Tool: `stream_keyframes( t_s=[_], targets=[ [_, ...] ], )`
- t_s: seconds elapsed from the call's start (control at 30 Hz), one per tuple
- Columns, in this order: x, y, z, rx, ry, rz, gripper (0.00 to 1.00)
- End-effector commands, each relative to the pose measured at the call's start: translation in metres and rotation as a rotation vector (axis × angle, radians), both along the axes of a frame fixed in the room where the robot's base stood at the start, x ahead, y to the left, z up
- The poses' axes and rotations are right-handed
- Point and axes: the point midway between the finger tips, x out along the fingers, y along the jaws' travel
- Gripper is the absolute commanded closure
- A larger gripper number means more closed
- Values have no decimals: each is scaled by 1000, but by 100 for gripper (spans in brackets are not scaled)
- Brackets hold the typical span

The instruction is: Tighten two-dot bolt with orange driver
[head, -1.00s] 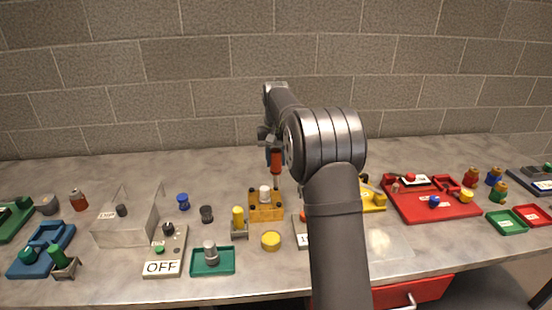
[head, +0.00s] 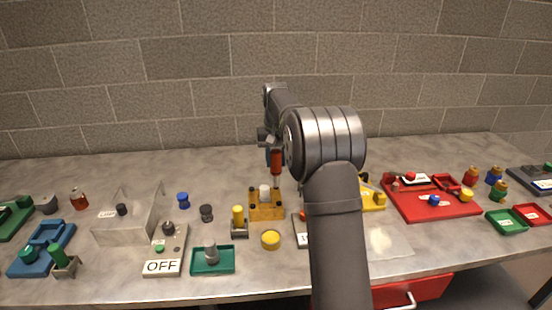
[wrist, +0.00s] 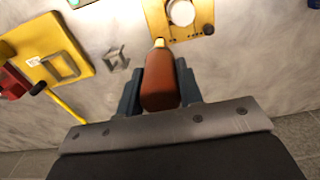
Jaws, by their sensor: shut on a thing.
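My gripper (wrist: 160,90) is shut on the orange driver (wrist: 161,80), holding it by its handle. In the head view the driver (head: 276,163) is upright, its thin shaft pointing down at the back right part of a yellow block (head: 267,212). In the wrist view the driver's tip lies over the edge of the same block (wrist: 190,35). The block carries a pale round cap (head: 265,193) in its middle and dark bolts near its corners.
A yellow cylinder in a stand (head: 238,221) is close left of the block, and a yellow disc (head: 270,240) lies in front. A clear cover (head: 127,222) and an OFF panel (head: 163,262) are further left. A red tray (head: 440,208) is right. The table behind the block is clear.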

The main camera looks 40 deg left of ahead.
Motion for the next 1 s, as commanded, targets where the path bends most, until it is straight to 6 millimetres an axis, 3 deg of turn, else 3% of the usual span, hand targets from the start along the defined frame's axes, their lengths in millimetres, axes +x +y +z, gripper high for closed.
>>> stream_keyframes(
  t_s=[1.0],
  targets=[
    [0, 0, -6, -1, 1, 0, 89]
  ],
)
